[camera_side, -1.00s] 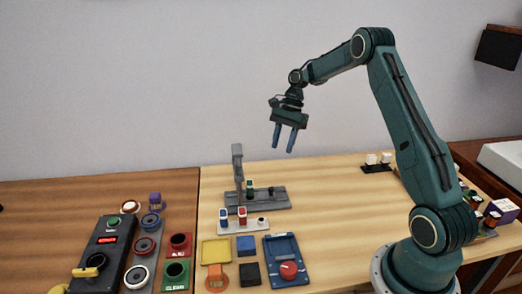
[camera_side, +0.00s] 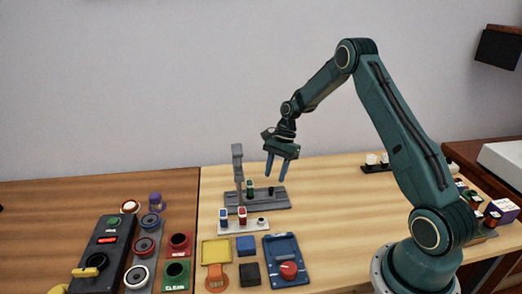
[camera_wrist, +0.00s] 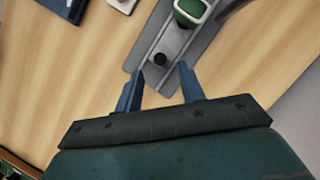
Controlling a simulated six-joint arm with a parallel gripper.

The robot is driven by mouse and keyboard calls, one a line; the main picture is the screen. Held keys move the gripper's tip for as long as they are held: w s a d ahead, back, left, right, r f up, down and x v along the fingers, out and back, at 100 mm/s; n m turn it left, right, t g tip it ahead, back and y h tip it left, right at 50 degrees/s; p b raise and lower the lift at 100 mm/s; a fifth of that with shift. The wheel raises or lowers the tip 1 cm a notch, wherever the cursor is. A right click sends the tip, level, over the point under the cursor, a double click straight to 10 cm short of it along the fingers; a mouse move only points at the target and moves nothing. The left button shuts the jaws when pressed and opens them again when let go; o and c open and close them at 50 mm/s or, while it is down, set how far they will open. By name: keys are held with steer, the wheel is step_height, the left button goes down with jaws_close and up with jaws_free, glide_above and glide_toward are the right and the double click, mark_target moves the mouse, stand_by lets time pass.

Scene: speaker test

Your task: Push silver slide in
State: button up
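A grey metal fixture (camera_side: 262,203) lies on the light wooden table, with an upright grey post (camera_side: 238,165) at its left. A green piece (camera_side: 250,186) and a short dark peg (camera_side: 271,191) stand on it. I cannot tell for sure which part is the silver slide. My gripper (camera_side: 276,175) is open and empty, pointing down above the right part of the fixture. In the wrist view, the gripper (camera_wrist: 160,72) has the dark peg (camera_wrist: 160,59) just beyond and between its fingertips, with the green piece (camera_wrist: 190,12) farther up.
In front of the fixture is a light rack (camera_side: 243,226) with red and blue pieces. Buttons and a dark control box (camera_side: 105,250) stand left.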

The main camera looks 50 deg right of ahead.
mark_target(259, 193)
steer(key=shift+x, duration=2)
jaws_close()
